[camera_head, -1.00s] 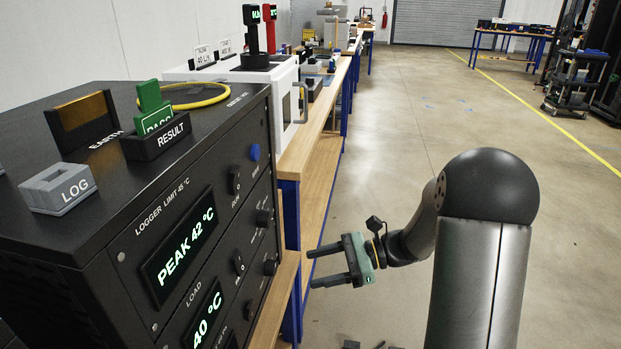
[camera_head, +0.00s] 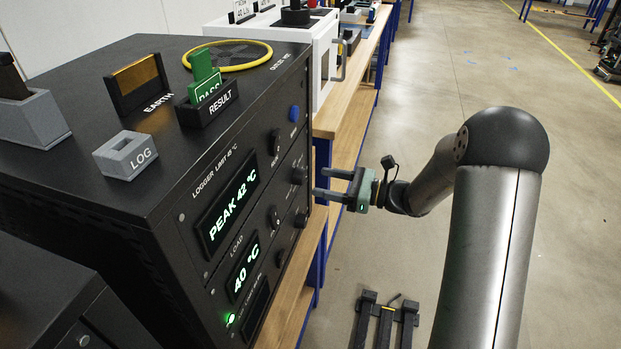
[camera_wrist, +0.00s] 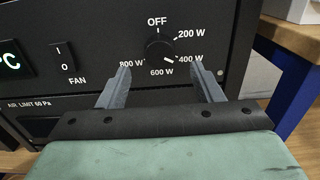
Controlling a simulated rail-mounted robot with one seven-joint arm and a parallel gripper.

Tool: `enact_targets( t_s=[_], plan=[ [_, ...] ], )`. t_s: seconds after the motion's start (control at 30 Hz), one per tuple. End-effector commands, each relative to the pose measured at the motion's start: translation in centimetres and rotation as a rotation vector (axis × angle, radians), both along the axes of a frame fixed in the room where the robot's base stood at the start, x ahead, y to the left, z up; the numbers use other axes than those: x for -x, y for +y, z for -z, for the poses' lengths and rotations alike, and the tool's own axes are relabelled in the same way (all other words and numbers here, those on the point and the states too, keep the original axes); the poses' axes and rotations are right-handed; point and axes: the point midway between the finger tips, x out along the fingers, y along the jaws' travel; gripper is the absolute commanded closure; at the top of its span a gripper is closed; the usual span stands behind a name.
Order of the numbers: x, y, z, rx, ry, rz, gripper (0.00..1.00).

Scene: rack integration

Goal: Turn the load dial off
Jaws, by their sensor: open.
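The load dial (camera_wrist: 158,47) is a round black knob on the black front panel. OFF is printed above it and 200 W, 400 W, 600 W and 800 W run clockwise around it. Its white mark points down and right, towards 400 W. In the head view the dial (camera_head: 299,175) sits on the side of the rack facing my arm. My gripper (camera_wrist: 160,74) is open and empty, with one finger to each side of the dial in the wrist view. In the head view my gripper (camera_head: 320,182) is in front of the panel, apparently just short of the dial.
A FAN switch (camera_wrist: 62,57) is left of the dial. Another knob (camera_head: 301,218) is below it, and a blue button (camera_head: 294,114) is higher up. The display (camera_head: 243,273) reads 40 °C. A wooden bench (camera_head: 350,108) runs behind; open floor lies right.

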Motion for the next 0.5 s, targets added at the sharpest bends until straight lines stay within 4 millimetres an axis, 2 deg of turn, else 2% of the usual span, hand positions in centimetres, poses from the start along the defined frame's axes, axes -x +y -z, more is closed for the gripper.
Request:
enact_targets(
  t_s=[0.1, 0.2, 0.5],
  plan=[
    [-0.5, 2.1, 0.0, 0.0, 0.0, -0.003, 0.4],
    [-0.9, 3.4, 0.0, 0.0, 0.0, -0.002, 0.4],
    [-1.3, 4.5, 0.0, 0.0, 0.0, 0.001, 0.4]
  ],
)
